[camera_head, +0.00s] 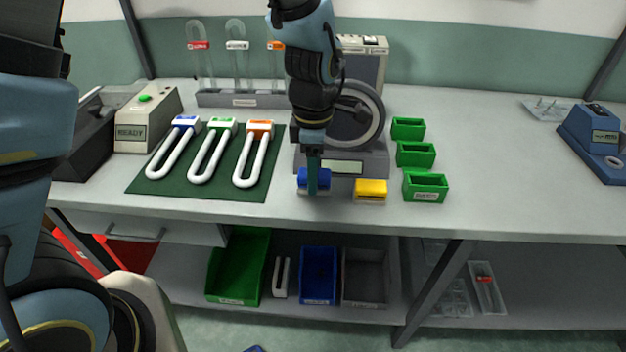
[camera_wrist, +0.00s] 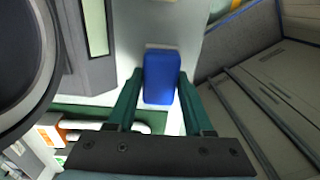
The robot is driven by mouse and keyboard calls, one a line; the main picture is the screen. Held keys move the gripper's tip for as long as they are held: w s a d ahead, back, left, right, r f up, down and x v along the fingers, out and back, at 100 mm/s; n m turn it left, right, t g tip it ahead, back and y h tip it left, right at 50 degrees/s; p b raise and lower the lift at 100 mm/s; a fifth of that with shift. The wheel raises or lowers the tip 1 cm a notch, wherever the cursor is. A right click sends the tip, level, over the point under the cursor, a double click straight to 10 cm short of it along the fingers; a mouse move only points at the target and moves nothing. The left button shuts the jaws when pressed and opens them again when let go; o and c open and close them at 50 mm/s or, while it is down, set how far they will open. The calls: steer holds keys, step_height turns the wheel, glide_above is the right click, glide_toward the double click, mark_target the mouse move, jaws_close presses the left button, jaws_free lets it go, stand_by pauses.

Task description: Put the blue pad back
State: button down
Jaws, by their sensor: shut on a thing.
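The blue pad (camera_head: 302,176) is at the front edge of the bench, just in front of the grey machine with the round wheel. My gripper (camera_head: 313,185) points down over it, one finger covering its middle in the head view. In the wrist view the blue pad (camera_wrist: 160,77) sits between the two green fingers of my gripper (camera_wrist: 160,85), which are shut on its sides. A pale holder (camera_head: 304,190) shows under the pad in the head view. I cannot tell whether the pad touches it.
A yellow pad (camera_head: 371,187) in a pale holder stands right of the blue one. Green bins (camera_head: 425,187) stand further right. The grey wheel machine (camera_head: 345,160) is close behind my gripper. A green mat (camera_head: 145,185) with several white U-shaped tubes lies left. The bench's right half is mostly clear.

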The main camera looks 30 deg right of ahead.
steer(key=shift+f, duration=1.45)
steer(key=shift+f, duration=0.15)
steer(key=shift+c, duration=1.5)
jaws_free()
step_height(320, 180, up, 12)
steer(key=shift+r+b, duration=0.2)
steer(key=shift+b, duration=0.6)
